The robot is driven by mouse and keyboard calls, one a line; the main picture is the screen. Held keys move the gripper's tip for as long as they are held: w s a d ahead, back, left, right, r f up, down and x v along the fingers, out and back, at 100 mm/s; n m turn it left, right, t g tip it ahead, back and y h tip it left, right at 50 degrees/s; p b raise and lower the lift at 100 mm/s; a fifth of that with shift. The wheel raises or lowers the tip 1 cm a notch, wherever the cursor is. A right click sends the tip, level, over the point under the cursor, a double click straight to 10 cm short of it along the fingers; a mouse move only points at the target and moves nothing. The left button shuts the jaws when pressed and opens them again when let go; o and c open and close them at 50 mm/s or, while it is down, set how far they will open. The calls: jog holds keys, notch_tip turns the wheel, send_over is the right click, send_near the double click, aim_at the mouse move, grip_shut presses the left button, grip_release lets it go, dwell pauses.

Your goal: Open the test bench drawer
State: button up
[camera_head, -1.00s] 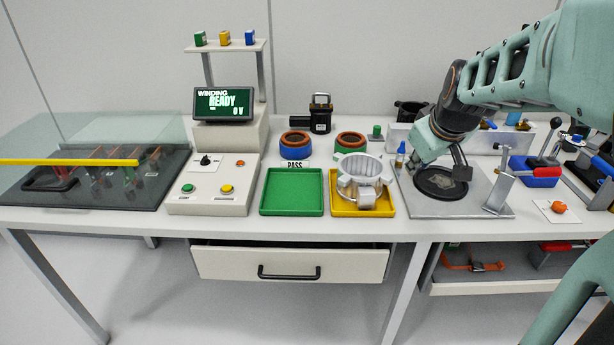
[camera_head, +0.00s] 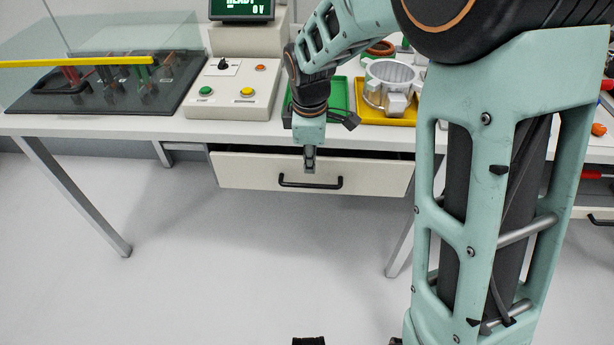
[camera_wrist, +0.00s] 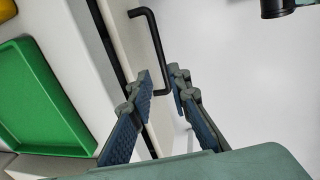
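The pale drawer front (camera_head: 245,172) hangs under the bench top, with a dark gap along its upper edge. Its black bar handle (camera_head: 325,187) is at its middle. My gripper (camera_head: 310,169) points down at the drawer front, just at the handle. In the wrist view, the two fingers of my gripper (camera_wrist: 161,74) are apart. The handle (camera_wrist: 156,45) runs between their tips, with white gaps visible beside it. I cannot tell whether a finger touches it. The drawer front (camera_wrist: 135,45) lies left of the handle in that view.
The white bench (camera_head: 80,122) carries a control box (camera_head: 232,92), a green tray (camera_head: 341,95) and a yellow tray (camera_head: 400,117) with the metal housing (camera_head: 393,78). A dark test plate (camera_head: 110,95) with a clear cover is at left. The floor before the drawer is clear.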

aim_at(311, 185)
jog(key=f, duration=0.3)
jog(key=w+f+b, duration=0.1)
jog(key=f, duration=0.2)
jog(key=w+f, duration=0.1)
jog(key=f, duration=0.2)
jog(key=shift+d+f+b, duration=0.1)
jog(key=shift+f+b, duration=0.3)
grip_shut()
